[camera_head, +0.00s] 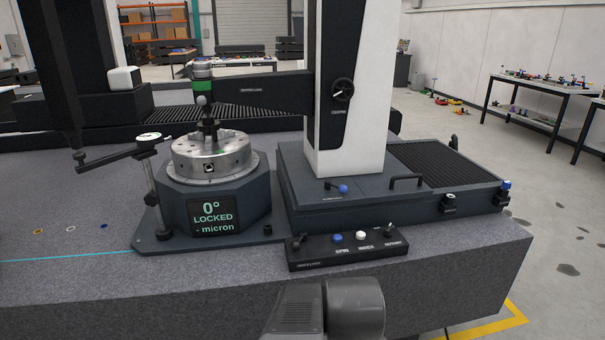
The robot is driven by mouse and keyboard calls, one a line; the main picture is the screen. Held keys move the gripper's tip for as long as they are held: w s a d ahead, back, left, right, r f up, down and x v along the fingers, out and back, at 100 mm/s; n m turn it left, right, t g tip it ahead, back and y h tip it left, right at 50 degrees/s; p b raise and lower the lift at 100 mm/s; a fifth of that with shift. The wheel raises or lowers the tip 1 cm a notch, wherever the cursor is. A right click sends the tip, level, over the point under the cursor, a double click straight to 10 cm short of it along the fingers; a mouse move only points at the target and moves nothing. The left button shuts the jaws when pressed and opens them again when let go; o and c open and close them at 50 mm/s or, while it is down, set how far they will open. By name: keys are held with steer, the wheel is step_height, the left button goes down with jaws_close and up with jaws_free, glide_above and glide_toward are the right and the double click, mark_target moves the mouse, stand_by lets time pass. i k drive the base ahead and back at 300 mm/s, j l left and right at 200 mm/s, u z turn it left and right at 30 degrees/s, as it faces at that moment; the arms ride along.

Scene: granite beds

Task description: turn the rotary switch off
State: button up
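A black control box (330,258) lies on the front part of the granite bed. At its right end is a small black switch (389,231) with a small label that I cannot read for sure; it may be the rotary switch. Its on or off position is too small to tell. A blue button (337,238) labelled SPIN and a white button (361,236) sit in the middle of the box. Another small black control (298,241) is at its left end. My grey arm link shows at the bottom centre, in front of the box. My gripper is not in view.
Left of the box, a rotary table (212,158) carries a display (210,218) reading "0° LOCKED - micron". A dial stand (150,190) stands beside it. Behind the box is a white column (352,85) on a dark base (305,203). The granite bed (440,255) is bare to the right.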

mark_target(388, 233)
steer(key=z, duration=0.45)
steer(key=i+l, duration=0.1)
steer(key=i, duration=0.4)
steer(key=i+u, duration=0.1)
steer(key=i, duration=0.4)
